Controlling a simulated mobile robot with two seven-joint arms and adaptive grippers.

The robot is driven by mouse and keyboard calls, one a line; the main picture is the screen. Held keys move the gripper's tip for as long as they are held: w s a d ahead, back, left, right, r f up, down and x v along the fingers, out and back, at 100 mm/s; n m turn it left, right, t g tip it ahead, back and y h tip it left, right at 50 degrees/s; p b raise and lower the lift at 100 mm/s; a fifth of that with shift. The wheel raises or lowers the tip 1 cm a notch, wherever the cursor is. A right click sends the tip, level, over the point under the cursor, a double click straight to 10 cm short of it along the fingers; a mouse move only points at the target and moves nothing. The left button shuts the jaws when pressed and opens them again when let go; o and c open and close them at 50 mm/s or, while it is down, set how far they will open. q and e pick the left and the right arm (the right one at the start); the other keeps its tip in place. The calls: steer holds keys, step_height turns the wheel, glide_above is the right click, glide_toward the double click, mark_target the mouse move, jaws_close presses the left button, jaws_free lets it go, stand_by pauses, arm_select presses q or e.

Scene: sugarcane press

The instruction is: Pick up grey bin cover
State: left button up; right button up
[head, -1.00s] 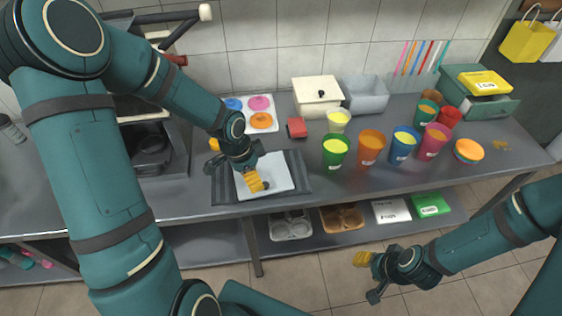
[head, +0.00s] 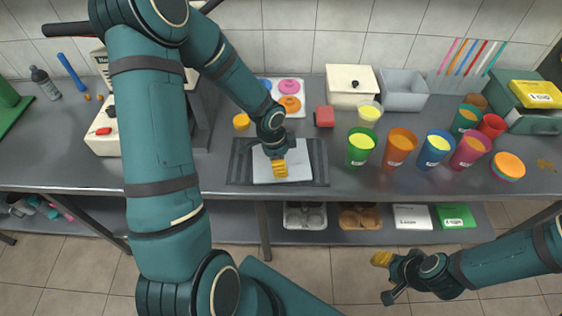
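A pale grey-white flat square cover (head: 262,174) lies on a dark slatted mat (head: 238,170) on the counter. My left gripper (head: 280,170) points down over the middle of this cover, its yellow fingers at or just above it. The fingers hide the cover's middle, and I cannot tell whether they grip anything. An open grey bin (head: 404,94) stands at the back, beside a cream bin (head: 352,98) that wears its own lid with a black knob. My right gripper (head: 382,259) hangs low in front of the counter, apart from everything; its opening is unclear.
Several coloured cups (head: 400,150) stand right of the mat. A red block (head: 324,116) and a tray with coloured discs (head: 300,88) lie behind it. A machine (head: 198,125) stands to the left. A lower shelf (head: 370,233) holds trays and boxes.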

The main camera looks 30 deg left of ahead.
mark_target(297, 164)
arm_select(q)
steer(key=f, duration=0.1)
steer(key=f+b, duration=0.1)
steer(key=f, duration=0.3)
steer(key=shift+w+d+f, duration=0.1)
steer(key=shift+w+d, duration=0.1)
steer(key=shift+d, duration=0.15)
jaws_close()
